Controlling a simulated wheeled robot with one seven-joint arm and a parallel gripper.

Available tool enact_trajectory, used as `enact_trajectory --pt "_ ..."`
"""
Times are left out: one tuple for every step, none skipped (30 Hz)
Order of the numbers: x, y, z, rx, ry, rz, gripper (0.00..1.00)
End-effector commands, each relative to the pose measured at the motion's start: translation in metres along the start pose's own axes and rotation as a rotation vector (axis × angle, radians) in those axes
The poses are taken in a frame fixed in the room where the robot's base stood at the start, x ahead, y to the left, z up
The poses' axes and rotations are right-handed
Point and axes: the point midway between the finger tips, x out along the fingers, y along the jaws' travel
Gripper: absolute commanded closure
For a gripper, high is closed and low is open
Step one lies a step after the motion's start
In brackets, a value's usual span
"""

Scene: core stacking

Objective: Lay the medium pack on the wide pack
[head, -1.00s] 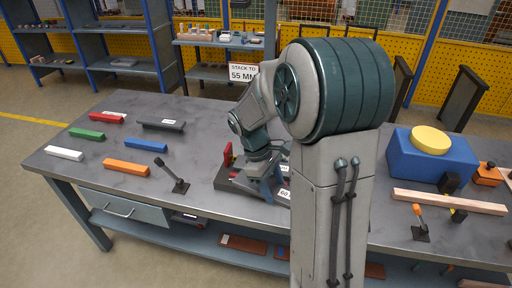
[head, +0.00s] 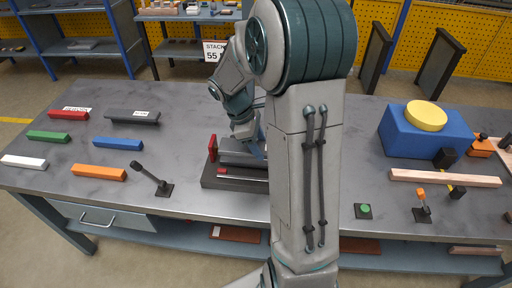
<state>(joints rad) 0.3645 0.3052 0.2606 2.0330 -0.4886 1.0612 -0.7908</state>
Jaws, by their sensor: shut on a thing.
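A dark fixture (head: 210,182) with a red upright post (head: 212,147) at its left end stands on the bench near the middle. Grey pack pieces (head: 232,158) lie in it, one over another, with a thin red strip below. Which is the wide pack and which the medium pack I cannot tell. My gripper (head: 252,146) is low over the right part of the fixture, shut on a grey pack. The fingertips and the right end of the stack are largely hidden by my arm, so I cannot tell whether the held pack touches what is below.
Red (head: 68,114), dark grey (head: 132,116), green (head: 48,137), blue (head: 117,144), white (head: 24,162) and orange (head: 98,172) bars lie at left. At right are a blue block (head: 425,137) with a yellow disc and a wooden bar (head: 445,178).

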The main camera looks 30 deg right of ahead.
Motion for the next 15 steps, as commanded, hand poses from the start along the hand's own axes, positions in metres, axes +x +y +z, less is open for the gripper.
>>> enact_trajectory --pt "0.003 0.008 -0.004 0.000 0.000 -0.002 0.89" --pt "0.005 0.013 -0.006 0.000 -0.001 -0.001 0.89" --pt "0.007 0.018 -0.009 0.000 -0.001 -0.001 0.89" --pt "0.009 0.022 -0.012 0.000 -0.001 -0.002 0.89" --pt "0.011 0.025 -0.013 0.000 -0.001 -0.002 0.89" --pt "0.013 0.030 -0.016 0.000 -0.001 -0.001 0.89" --pt "0.014 0.033 -0.017 0.000 -0.001 -0.001 0.89" --pt "0.015 0.035 -0.018 0.000 -0.001 0.000 0.89" --pt "0.016 0.038 -0.020 0.000 -0.001 0.000 0.89" --pt "0.017 0.040 -0.021 0.000 -0.001 0.000 0.89" --pt "0.017 0.041 -0.021 0.001 -0.001 0.001 0.89" --pt "0.018 0.042 -0.022 0.001 -0.001 0.001 0.89" --pt "0.019 0.042 -0.022 0.001 -0.001 0.001 0.89" --pt "0.020 0.042 -0.023 0.001 -0.001 0.001 0.89" --pt "0.022 0.042 -0.024 0.001 -0.001 0.000 0.89"
